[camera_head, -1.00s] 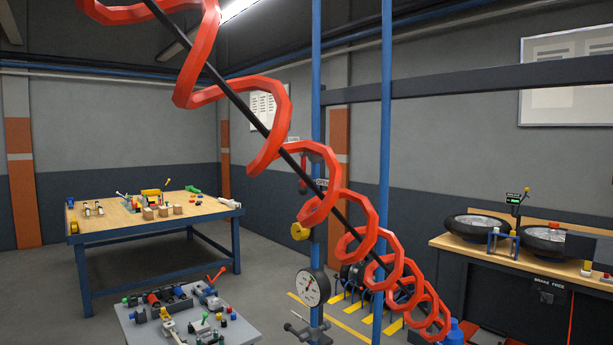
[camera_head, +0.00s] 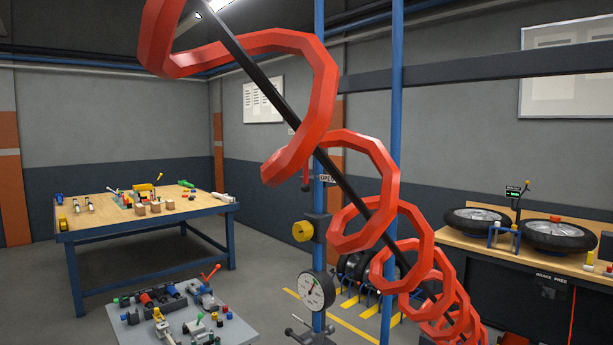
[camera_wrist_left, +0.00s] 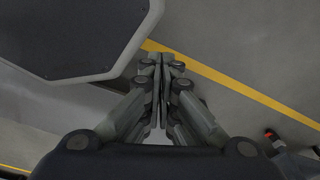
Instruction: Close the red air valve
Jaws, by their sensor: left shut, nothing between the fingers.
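A small red piece (camera_head: 306,174), which looks like the red air valve's handle, hangs down at the left of a blue post (camera_head: 319,225). A small sign (camera_head: 328,179), partly hidden, is beside it and seems to read OPEN. A large red coiled hose (camera_head: 388,165) on a black rod crosses in front and hides much of the valve. In the left wrist view my left gripper (camera_wrist_left: 160,62) is shut and empty, above grey floor with a yellow line. Neither gripper shows in the head view.
A yellow knob (camera_head: 303,231) and a dial gauge (camera_head: 314,291) are on the same post. A grey parts table (camera_head: 245,332) stands low in front. A wooden workbench (camera_head: 105,215) is behind left, and a bench with wheels (camera_head: 465,243) is at right. Floor shows between the tables.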

